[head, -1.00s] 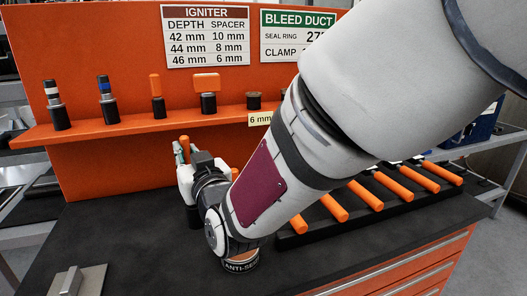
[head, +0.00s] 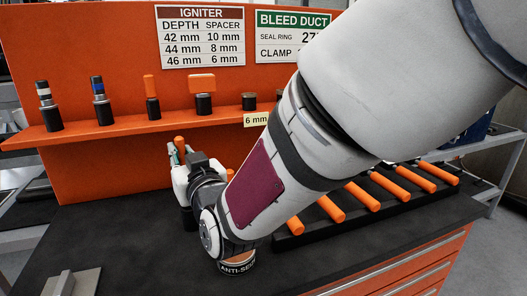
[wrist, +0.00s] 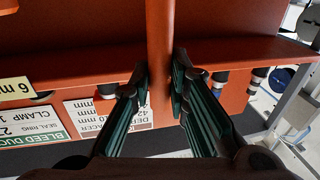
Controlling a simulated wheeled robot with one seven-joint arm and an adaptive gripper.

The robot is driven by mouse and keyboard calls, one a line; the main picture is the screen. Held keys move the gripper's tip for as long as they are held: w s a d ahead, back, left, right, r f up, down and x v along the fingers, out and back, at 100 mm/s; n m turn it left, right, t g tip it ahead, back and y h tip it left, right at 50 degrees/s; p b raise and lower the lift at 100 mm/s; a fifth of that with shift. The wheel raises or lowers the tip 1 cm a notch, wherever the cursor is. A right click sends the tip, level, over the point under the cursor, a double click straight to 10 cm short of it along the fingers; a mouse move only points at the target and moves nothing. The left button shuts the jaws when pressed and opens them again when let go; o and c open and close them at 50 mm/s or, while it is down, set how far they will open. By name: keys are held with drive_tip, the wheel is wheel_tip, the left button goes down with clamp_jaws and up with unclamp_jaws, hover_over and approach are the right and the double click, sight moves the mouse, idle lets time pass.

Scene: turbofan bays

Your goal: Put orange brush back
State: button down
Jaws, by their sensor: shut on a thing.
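My gripper (head: 177,155) is beyond the forearm in the head view, low in front of the orange back panel. In the wrist view my gripper (wrist: 162,80) has its two dark green fingers closed on an orange handle (wrist: 160,35), taken to be the orange brush. The brush's top (head: 179,144) shows upright between the fingers in the head view; its lower end is hidden by the gripper and wrist. The anti-seize can (head: 238,266) stands on the bench, partly behind my arm.
A black rack (head: 330,225) of orange-handled tools lies right. A grey metal block (head: 70,283) sits front left. The bench's left middle is clear.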

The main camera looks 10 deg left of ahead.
drive_tip(key=shift+f+b, duration=3.55)
drive_tip(key=shift+f, duration=0.15)
idle(2.4)
drive_tip(key=c, duration=1.4)
unclamp_jaws()
drive_tip(key=shift+c, duration=0.2)
wheel_tip(320, 180, up, 10)
drive_tip(key=shift+r, duration=0.1)
